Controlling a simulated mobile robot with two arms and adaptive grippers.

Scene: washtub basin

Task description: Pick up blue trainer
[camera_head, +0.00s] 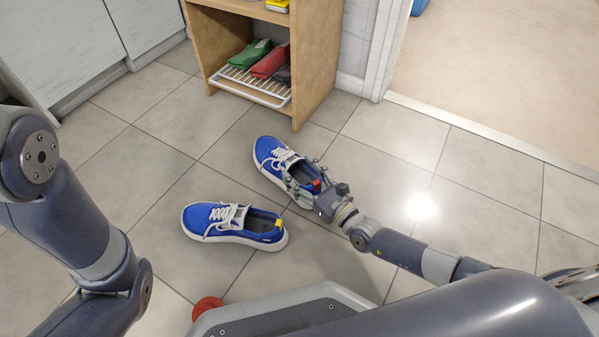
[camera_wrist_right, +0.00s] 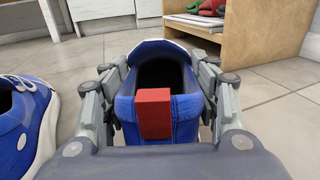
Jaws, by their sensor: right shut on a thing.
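Two blue trainers with white laces and white soles are on the grey tiled floor in the head view. The farther blue trainer (camera_head: 268,153) has my right gripper (camera_head: 303,178) at its heel end. My left gripper is not in view.
A wooden shelf unit (camera_head: 318,62) stands behind the trainers, with a white rack (camera_head: 251,86) holding green, red and dark shoes. Pale cabinets (camera_head: 62,40) stand at the back left. A doorway sill (camera_head: 480,133) is at the right. Floor around the trainers is clear.

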